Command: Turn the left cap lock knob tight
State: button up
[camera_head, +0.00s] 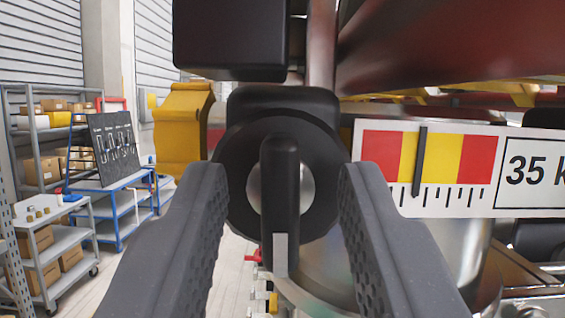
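The knob (280,185) is straight ahead, a black upright bar across the middle of a black round ring (238,170) with a pale metal face inside it. A small grey piece shows at the bar's lower end. My gripper (284,178) is open. Its two grey fingers stand left and right of the bar, with a clear gap on each side. The fingertips overlap the ring's outer edges in the picture; I cannot tell whether they touch it. Parts of the ring's sides are hidden behind the fingers.
A gauge plate (477,200) with red and yellow blocks, a black pointer (420,161) and "35 k" is close on the right. A shiny metal cylinder (462,262) sits below it. Black block (230,40) hangs above. Shelves (40,150) and a blue cart (135,205) stand far left.

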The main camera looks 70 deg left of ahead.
grip_shut()
